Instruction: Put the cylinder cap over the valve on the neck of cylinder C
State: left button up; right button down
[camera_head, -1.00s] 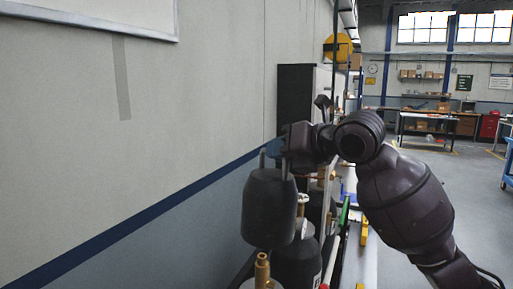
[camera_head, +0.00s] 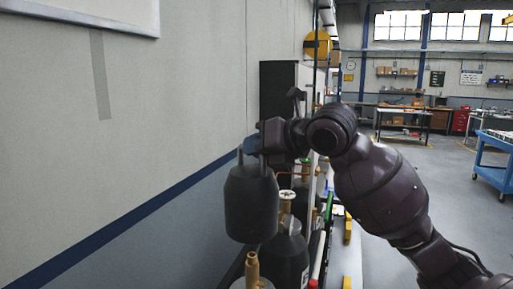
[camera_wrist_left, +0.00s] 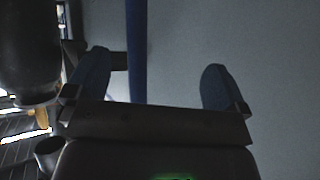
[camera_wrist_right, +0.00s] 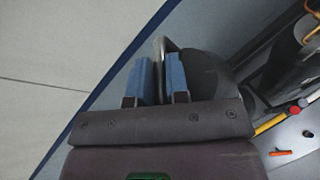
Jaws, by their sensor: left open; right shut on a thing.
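The cylinder cap (camera_head: 251,207) is a dark grey, bell-shaped cover, upright in the head view. My right gripper (camera_head: 252,158) is shut at its top; in the right wrist view the blue fingers (camera_wrist_right: 159,82) close on a thin grey handle of the cap (camera_wrist_right: 207,80). A bare brass valve (camera_head: 252,269) stands below the cap at the bottom edge, apart from it in the picture. Its cylinder is mostly cut off. I cannot read which cylinder is C. My left gripper (camera_wrist_left: 155,88) is open and empty in its wrist view and outside the head view.
A dark cylinder (camera_head: 287,258) with a brass valve and pale handwheel (camera_head: 287,196) stands just behind, right of the cap. The wall (camera_head: 120,150) is close on the left. A blue cart (camera_head: 492,165) stands at the right, with open floor before it.

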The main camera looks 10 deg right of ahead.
aim_at(257, 173)
notch_tip(257, 173, down, 2)
jog(key=shift+b, duration=0.6)
jog(key=shift+f+b, duration=0.45)
jog(key=shift+f, duration=0.5)
pick_arm(q)
jog(key=shift+w+f+b, duration=0.4)
jog(key=shift+w+f, duration=0.15)
jog(key=shift+f, duration=0.2)
pick_arm(e)
jog(key=shift+f, duration=0.8)
pick_arm(q)
jog(key=shift+r+p, duration=0.85)
